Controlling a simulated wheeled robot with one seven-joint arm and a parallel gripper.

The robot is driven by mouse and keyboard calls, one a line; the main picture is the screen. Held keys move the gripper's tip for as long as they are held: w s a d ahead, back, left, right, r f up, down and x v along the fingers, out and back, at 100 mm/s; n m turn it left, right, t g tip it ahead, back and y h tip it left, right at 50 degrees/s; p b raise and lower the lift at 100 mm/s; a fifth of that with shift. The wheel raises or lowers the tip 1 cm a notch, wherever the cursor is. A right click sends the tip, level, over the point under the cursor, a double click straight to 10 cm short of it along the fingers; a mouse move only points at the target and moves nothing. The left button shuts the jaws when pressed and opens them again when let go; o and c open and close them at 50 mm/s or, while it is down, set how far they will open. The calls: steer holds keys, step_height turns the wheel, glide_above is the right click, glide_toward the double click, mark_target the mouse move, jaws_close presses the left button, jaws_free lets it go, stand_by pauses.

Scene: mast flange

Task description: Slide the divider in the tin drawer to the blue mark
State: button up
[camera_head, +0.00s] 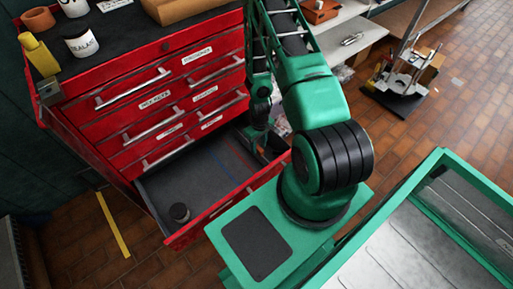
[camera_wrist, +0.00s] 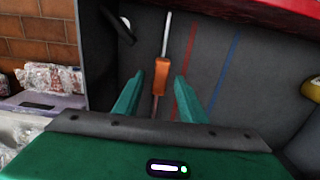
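The open drawer (camera_head: 163,189) of the red cabinet has a dark grey floor. A blue mark (camera_wrist: 224,72) and a red line (camera_wrist: 187,70) run across that floor, with the blue one to the right. My gripper (camera_wrist: 158,99) is open over the drawer, with one green finger on each side of an orange handle (camera_wrist: 161,75). A thin metal shaft (camera_wrist: 166,36) extends from the handle, like a screwdriver. I cannot tell whether the fingers touch it. I cannot clearly make out a divider in either view. In the head view my arm partly covers the drawer's right end.
A dark piece with a white edge (camera_wrist: 124,30) is near the drawer's left side in the wrist view. A yellow object (camera_wrist: 312,88) shows at the right edge. The drawer's middle floor is largely clear.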

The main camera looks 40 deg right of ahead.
steer(key=shift+f, duration=0.6)
steer(key=shift+c, duration=0.7)
